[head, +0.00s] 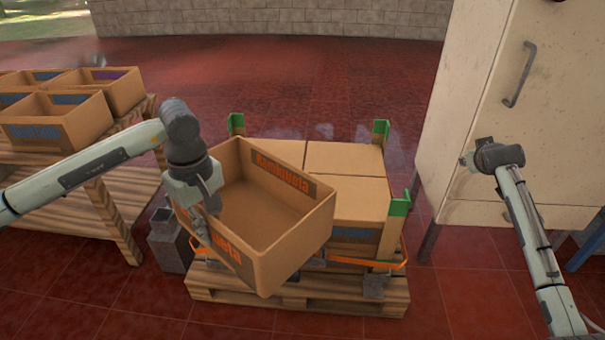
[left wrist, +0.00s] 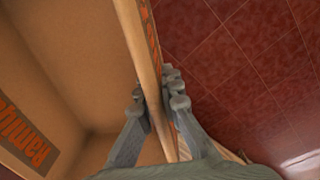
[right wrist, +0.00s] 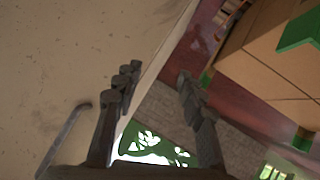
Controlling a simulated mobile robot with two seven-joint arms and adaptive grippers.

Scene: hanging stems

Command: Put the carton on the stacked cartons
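An open, empty brown carton (head: 265,215) with orange lettering is held tilted in the head view, in front of and partly over the stacked cartons (head: 345,158). My left gripper (head: 207,225) is at its left wall. In the left wrist view the fingers (left wrist: 155,115) straddle that carton wall and close on it. The stacked cartons stand on a wooden pallet (head: 345,300), with green corner pieces at their corners; the held carton hides their front left part. My right gripper (head: 470,158) is by the pale cabinet; in the right wrist view its fingers (right wrist: 155,90) are apart and empty.
A wooden table (head: 90,185) with several open cartons (head: 60,120) stands at the left. A pale cabinet (head: 535,80) with a grey handle (head: 520,75) stands at the right, close to my right arm. Red tiled floor (head: 260,75) behind the pallet is clear.

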